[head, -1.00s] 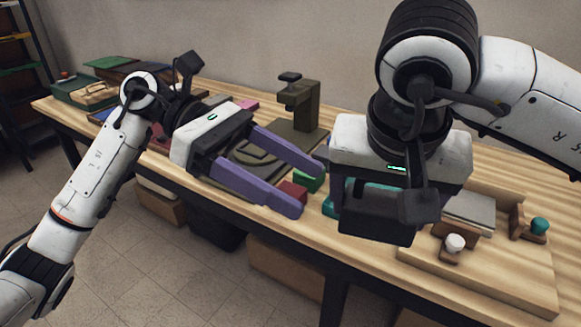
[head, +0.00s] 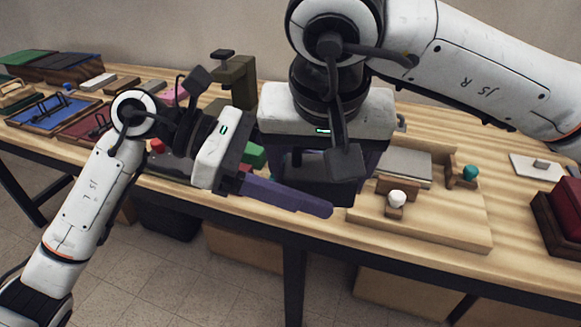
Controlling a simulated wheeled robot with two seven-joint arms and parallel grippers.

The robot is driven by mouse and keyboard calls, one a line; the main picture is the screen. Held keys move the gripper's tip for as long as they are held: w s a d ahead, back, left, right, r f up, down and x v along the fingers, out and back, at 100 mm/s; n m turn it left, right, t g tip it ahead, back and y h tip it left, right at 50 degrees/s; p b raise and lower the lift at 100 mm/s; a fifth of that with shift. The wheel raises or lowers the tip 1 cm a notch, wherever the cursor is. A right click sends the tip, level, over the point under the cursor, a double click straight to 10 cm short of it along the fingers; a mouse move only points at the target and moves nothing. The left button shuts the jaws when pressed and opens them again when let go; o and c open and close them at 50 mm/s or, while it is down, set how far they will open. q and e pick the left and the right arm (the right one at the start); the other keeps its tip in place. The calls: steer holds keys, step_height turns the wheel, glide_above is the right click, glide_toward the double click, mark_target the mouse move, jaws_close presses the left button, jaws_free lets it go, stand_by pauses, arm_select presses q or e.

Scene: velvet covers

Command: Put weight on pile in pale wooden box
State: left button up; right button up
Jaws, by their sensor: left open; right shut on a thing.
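A pale wooden fixture (head: 455,235) with low brown end walls lies at the right of the table. A grey flat slab or pile (head: 405,166) sits at its back, with a white knob (head: 397,198) and a teal knob (head: 470,172) around it. I cannot tell whether this is the pale wooden box. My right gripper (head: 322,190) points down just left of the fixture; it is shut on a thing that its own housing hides. My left gripper (head: 300,200) is open, with one purple finger clearly visible, reaching in below the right gripper.
A dark red box (head: 562,212) and a white plate (head: 538,167) stand at the far right. An olive press-like stand (head: 235,80) is at the back. Blue (head: 48,113) and dark red (head: 85,128) trays lie at the left. Bare table lies between the fixture and the red box.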

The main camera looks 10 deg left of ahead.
steer(key=shift+r, duration=0.2)
arm_select(q)
steer(key=shift+s, duration=0.1)
jaws_close()
arm_select(e)
steer(key=shift+w, duration=0.15)
arm_select(q)
steer(key=shift+d+r, duration=0.1)
steer(key=shift+r, duration=0.2)
arm_select(e)
steer(key=o, duration=1.9)
steer(key=shift+o, duration=1.4)
steer(key=shift+f, duration=0.1)
